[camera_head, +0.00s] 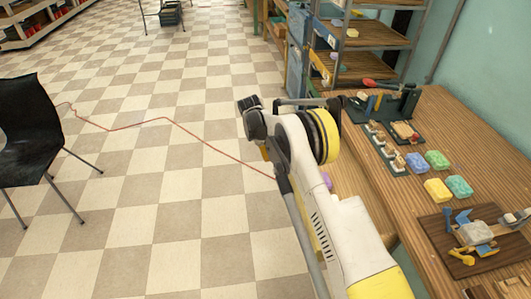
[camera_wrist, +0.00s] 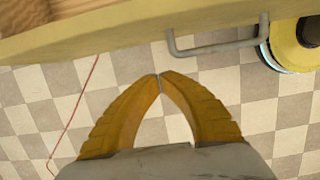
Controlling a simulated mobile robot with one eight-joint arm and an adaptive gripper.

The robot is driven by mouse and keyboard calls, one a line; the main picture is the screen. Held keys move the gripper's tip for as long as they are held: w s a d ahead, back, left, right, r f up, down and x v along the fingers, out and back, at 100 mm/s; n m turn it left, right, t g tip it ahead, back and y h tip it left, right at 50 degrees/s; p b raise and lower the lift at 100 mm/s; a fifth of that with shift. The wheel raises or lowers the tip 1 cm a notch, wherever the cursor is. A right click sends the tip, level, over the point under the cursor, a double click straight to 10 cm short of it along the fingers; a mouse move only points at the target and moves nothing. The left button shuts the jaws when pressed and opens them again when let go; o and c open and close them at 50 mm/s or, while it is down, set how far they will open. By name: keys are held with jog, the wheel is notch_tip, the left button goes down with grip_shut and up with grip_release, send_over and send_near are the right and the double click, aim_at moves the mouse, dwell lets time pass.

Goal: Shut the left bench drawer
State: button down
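The bench (camera_head: 420,185) runs along the right of the head view. A wooden drawer (camera_head: 352,188) appears to stick out from its front, below the top, partly hidden behind my arm. A purple piece (camera_head: 327,180) shows at its near side. In the wrist view a pale yellow-brown drawer front (camera_wrist: 110,38) crosses the top, with a grey bar handle (camera_wrist: 220,47) on it. My gripper (camera_wrist: 160,78) has its two yellow fingers meeting at the tips, with nothing between them. The tips are just below the front in the picture, left of the handle; contact cannot be told.
Colored soaps (camera_head: 438,188), a dark tool rack (camera_head: 390,105) and a wooden board with a small device (camera_head: 475,240) are on the bench. A shelf rack (camera_head: 365,40) stands behind. A black chair (camera_head: 28,130) and a red cable (camera_head: 165,120) are left. The checkered floor is mostly free.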

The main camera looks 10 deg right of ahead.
jog(key=d+f, duration=0.1)
jog(key=d+f+b, duration=0.1)
jog(key=d, duration=0.1)
jog(key=d+f+b, duration=0.1)
jog(key=shift+d+f, duration=0.1)
jog(key=shift+d, duration=0.3)
jog(key=shift+d, duration=0.1)
